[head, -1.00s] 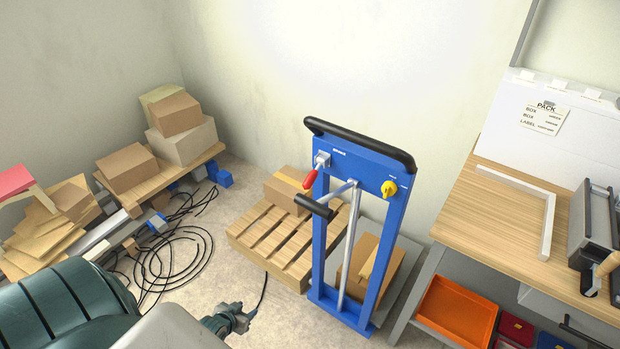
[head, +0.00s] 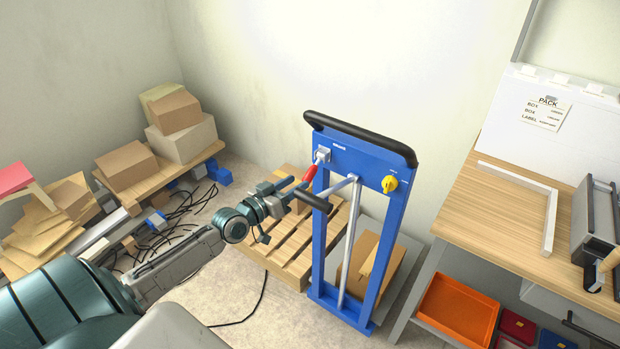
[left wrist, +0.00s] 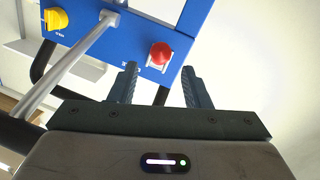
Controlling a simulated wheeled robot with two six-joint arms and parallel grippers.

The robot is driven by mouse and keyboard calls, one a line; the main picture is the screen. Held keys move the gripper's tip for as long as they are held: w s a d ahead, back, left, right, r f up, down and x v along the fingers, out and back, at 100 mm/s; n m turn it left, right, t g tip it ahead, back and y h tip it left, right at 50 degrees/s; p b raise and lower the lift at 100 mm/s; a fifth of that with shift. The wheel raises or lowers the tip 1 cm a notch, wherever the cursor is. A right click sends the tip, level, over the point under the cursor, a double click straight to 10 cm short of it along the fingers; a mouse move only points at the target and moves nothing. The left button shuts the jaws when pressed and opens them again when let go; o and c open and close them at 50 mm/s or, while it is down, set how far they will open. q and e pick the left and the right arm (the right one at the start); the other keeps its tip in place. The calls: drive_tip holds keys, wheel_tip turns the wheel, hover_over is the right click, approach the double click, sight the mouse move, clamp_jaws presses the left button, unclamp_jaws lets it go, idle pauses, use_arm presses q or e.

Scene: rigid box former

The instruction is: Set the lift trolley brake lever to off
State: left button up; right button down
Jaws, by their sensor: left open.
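The blue lift trolley (head: 364,155) stands upright in the middle of the head view. Its brake lever has a red grip (head: 310,174) that slopes down to the left from a pale bracket at the frame's upper left. My left gripper (head: 288,188) is open, close to the lower left of the red grip. In the left wrist view, the red grip's round end (left wrist: 161,53) shows beyond and between the two open fingers (left wrist: 160,88). My right gripper is not in view.
A black-tipped bar (head: 312,200) sticks out from the trolley just below the lever, near my left gripper. A yellow knob (head: 389,184) sits on the panel's right. A wooden pallet (head: 290,250) lies behind, and a workbench (head: 490,215) stands at right.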

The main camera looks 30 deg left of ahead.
sight(310, 174)
use_arm(q)
drive_tip(key=w, duration=0.3)
drive_tip(key=w+d+b, duration=0.1)
drive_tip(key=w, duration=0.2)
drive_tip(key=shift+w+d, duration=0.1)
drive_tip(key=shift+w, duration=0.05)
clamp_jaws()
